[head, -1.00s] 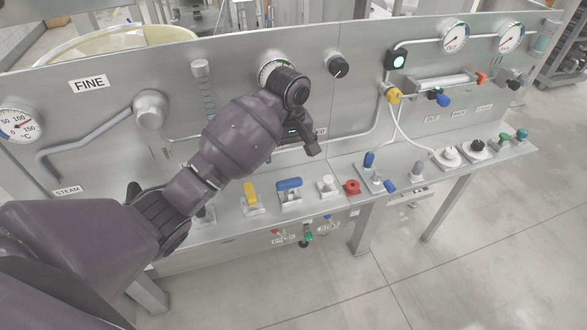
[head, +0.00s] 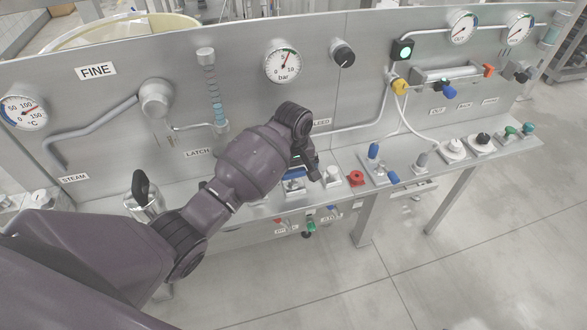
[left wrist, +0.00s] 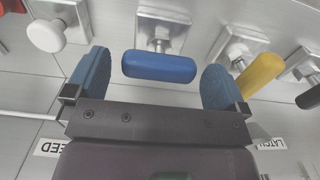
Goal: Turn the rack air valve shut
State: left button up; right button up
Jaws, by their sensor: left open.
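My left gripper (head: 308,165) is over the sloping bench shelf, in front of the rack panel. In the left wrist view the left gripper (left wrist: 155,78) is open, with a blue fingertip on each side of a blue valve handle (left wrist: 160,66). The handle lies crosswise between the fingertips, with a gap at each end. In the head view the blue handle (head: 293,187) is partly hidden by the gripper. No label marks a rack air valve legibly, so I cannot tell by name which valve it is. My right gripper is not in view.
A yellow handle (left wrist: 259,74) is close beside one fingertip and a white knob (left wrist: 46,36) beside the other. A pressure gauge (head: 283,66) is on the panel above.

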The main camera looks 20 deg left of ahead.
pick_arm(q)
jog(key=shift+f, duration=0.1)
jog(key=shift+c, duration=0.5)
jog(key=c, duration=0.8)
